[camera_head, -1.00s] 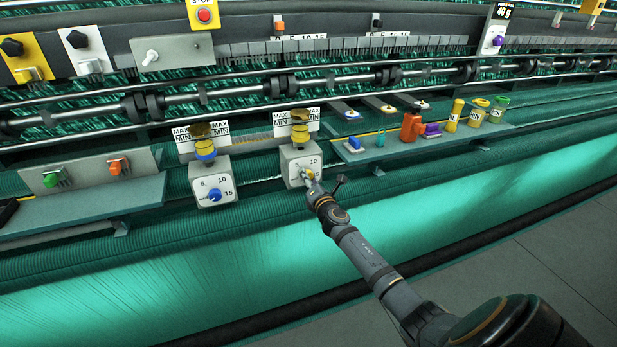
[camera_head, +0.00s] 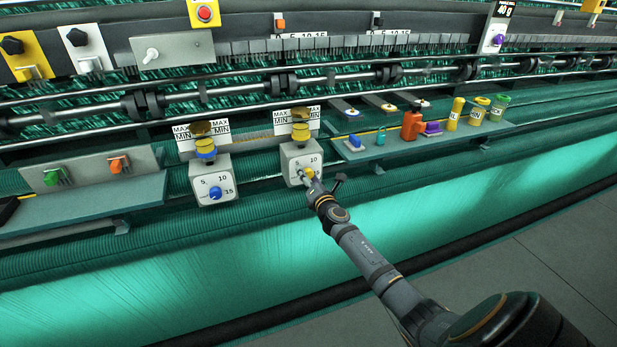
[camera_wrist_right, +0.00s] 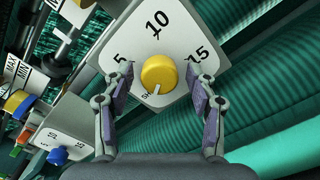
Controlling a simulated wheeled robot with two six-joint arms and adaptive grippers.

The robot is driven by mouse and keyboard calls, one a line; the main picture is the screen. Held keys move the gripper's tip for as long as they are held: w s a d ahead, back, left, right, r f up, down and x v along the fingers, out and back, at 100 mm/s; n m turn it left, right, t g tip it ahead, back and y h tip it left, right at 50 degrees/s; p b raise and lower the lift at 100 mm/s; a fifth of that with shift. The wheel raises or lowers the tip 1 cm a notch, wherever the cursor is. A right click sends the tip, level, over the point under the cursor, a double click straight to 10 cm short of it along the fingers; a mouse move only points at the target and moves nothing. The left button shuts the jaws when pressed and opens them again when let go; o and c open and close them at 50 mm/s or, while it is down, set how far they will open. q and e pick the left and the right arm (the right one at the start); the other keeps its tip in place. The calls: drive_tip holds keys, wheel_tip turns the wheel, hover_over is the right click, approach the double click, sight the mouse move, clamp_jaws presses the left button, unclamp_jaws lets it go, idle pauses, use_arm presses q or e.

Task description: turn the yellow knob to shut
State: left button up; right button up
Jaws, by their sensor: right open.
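The yellow knob (camera_wrist_right: 159,73) sits on a white dial plate (camera_wrist_right: 180,35) marked 5, 10 and 15. In the right wrist view its small white pointer mark is toward the lower left, near partly hidden lettering. In the head view the yellow knob (camera_head: 309,174) shows on the front of a grey box (camera_head: 301,156). My right gripper (camera_wrist_right: 163,88) is open, with one finger on each side of the knob and a visible gap on both sides. In the head view my right gripper (camera_head: 308,178) is right at the dial and covers part of it. My left gripper is out of view.
A similar box with a blue knob (camera_head: 215,193) stands to the left. A shelf (camera_head: 385,148) to the right holds an orange item (camera_head: 411,125) and several small containers. A left shelf (camera_head: 80,207) has a panel with green and orange switches above it.

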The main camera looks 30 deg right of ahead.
drive_tip(key=v, duration=1.2)
drive_tip(key=s+d+f+m+g, duration=0.1)
drive_tip(key=s+f+m+g, duration=0.3)
drive_tip(key=f, duration=0.8)
drive_tip(key=s+d+f+m+g, duration=0.15)
drive_tip(key=s+f+m, duration=0.35)
drive_tip(key=f, duration=0.6)
drive_tip(key=s+f+m+g, duration=0.35)
drive_tip(key=s+f, duration=0.25)
drive_tip(key=f, duration=0.6)
drive_tip(key=s+a+f+m+g+y, duration=0.1)
drive_tip(key=s+a+f+m, duration=0.3)
drive_tip(key=s, duration=0.6)
drive_tip(key=s+a+f+m+g+y, duration=0.1)
drive_tip(key=s+a+f+m+g, duration=0.2)
drive_tip(key=s+f, duration=0.6)
drive_tip(key=s+a+f+m+g+y, duration=0.1)
drive_tip(key=s+a+f+m+g, duration=0.2)
drive_tip(key=s, duration=0.9)
drive_tip(key=a+f+m, duration=0.1)
drive_tip(key=a+f, duration=0.2)
drive_tip(key=shift+s+a+f+m, duration=0.2)
drive_tip(key=shift+a+f+m, duration=0.15)
drive_tip(key=shift+a, duration=0.05)
